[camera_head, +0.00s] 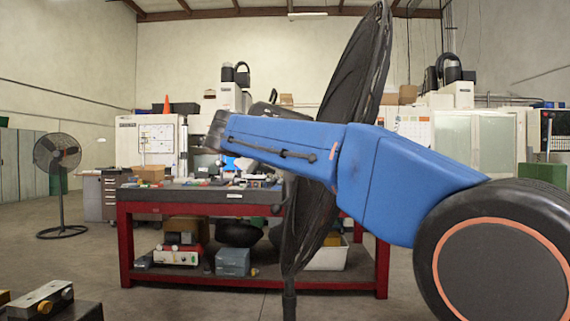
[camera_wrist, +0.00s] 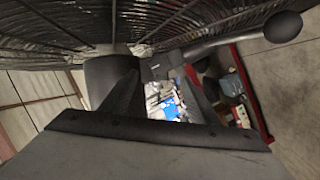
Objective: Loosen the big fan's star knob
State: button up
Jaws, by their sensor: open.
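The big fan (camera_head: 352,70) stands close in front of me in the head view, its black cage seen nearly edge-on, its pole (camera_head: 289,302) below. A small dark ball end (camera_head: 277,209) shows by the fan's cage. In the wrist view, my gripper (camera_wrist: 165,88) is open below the fan's cage (camera_wrist: 180,18). A dark rounded part (camera_wrist: 108,72) lies just beyond the left finger. A rod ending in a black ball (camera_wrist: 283,26) runs to the upper right. I cannot make out the star knob's lobes.
A red workbench (camera_head: 125,240) with small parts on top and boxes below stands behind the fan. A smaller fan (camera_head: 60,160) stands at far left. Metal blocks (camera_head: 42,298) lie at the lower left.

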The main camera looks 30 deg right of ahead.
jog(key=x, duration=0.7)
jog(key=shift+c, duration=0.2)
jog(key=c, duration=1)
